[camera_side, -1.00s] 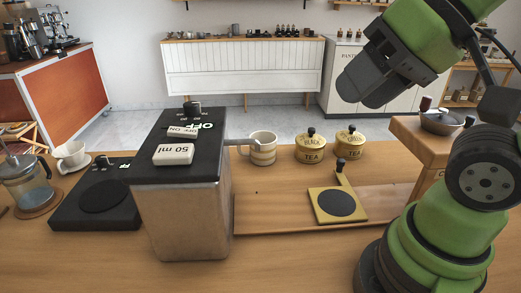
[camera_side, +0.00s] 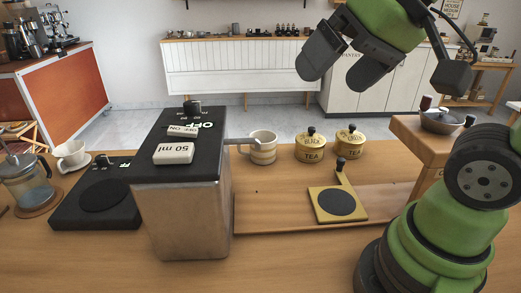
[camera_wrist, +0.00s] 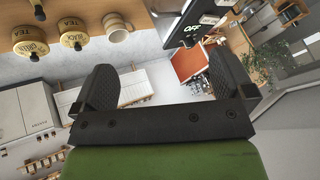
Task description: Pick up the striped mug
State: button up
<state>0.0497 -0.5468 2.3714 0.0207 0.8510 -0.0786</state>
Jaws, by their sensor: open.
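The striped mug (camera_side: 263,147), cream with tan bands, stands upright on the wooden counter just right of the tall dark machine's spout, its handle side toward the machine. In the wrist view the mug (camera_wrist: 116,27) shows near the top, left of centre, beyond my fingers. My gripper (camera_side: 334,72) is open and empty, raised high above and to the right of the mug, clear of it. In the wrist view my gripper's two fingers (camera_wrist: 160,85) are spread wide with nothing between them.
The tall machine (camera_side: 185,210) with its spout stands directly left of the mug. Two gold tea tins (camera_side: 310,150) stand to its right. A gold stand with a black disc (camera_side: 337,203) is in front. A French press (camera_side: 28,183) and white cup (camera_side: 71,153) are far left.

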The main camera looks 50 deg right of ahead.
jog(key=w+d+f, duration=0.2)
jog(key=w+d, duration=0.2)
jog(key=w, duration=0.6)
jog(key=n+g+h, duration=0.2)
send_near(263, 140)
notch_tip(263, 140, down, 2)
jog(key=a, duration=0.2)
jog(key=shift+a+x, duration=0.1)
jog(key=shift+x, duration=1.3)
jog(key=shift+a+x, duration=0.15)
jog(key=shift+x, duration=1.3)
jog(key=shift+s, duration=0.15)
jog(key=c, duration=0.9)
